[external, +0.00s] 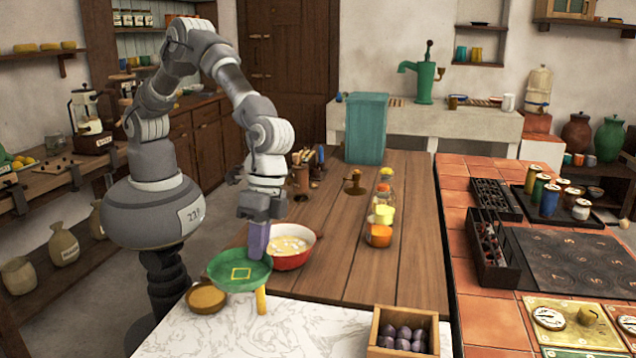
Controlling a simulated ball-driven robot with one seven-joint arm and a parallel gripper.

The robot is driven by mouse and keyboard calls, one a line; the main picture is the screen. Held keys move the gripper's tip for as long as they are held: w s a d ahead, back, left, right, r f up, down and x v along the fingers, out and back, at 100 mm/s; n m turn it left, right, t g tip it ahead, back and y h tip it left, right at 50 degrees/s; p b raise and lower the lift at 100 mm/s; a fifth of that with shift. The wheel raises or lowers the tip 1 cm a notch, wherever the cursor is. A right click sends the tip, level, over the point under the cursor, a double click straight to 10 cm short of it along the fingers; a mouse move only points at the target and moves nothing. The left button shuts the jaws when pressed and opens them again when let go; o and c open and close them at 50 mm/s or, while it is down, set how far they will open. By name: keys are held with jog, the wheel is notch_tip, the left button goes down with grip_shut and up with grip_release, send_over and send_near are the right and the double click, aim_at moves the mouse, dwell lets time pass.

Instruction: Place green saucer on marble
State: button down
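My gripper (259,256) points down at the saucer's back right rim. A purple finger or piece at its end meets the rim in the picture. I cannot tell whether the fingers are closed on the rim, or whether the saucer is raised or resting. A short yellow piece (261,300) shows just below the saucer's right side.
A brown round dish (206,298) lies left of the saucer, partly covered by it. A red pot (294,262) stands close behind on the wooden top. A wooden box of dark round items (404,330) stands at the marble's right. The middle of the marble is clear.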

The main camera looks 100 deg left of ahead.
aim_at(235, 265)
jog(key=shift+n, duration=0.3)
jog(key=s+d, duration=0.1)
jog(key=d, duration=0.1)
jog(key=s+d, duration=0.3)
jog(key=d, duration=0.2)
jog(key=shift+s+r, duration=0.1)
jog(key=shift+s, duration=0.05)
notch_tip(235, 265, down, 6)
jog(key=shift+f, duration=0.25)
notch_tip(235, 265, down, 9)
jog(key=b, duration=0.3)
jog(key=shift+r, duration=0.35)
jog(key=c, duration=1.3)
grip_release()
jog(key=shift+f, duration=0.2)
jog(key=p+v, duration=0.3)
jog(key=v, duration=0.9)
jog(key=shift+r+p, duration=0.2)
jog(key=shift+p, duration=0.1)
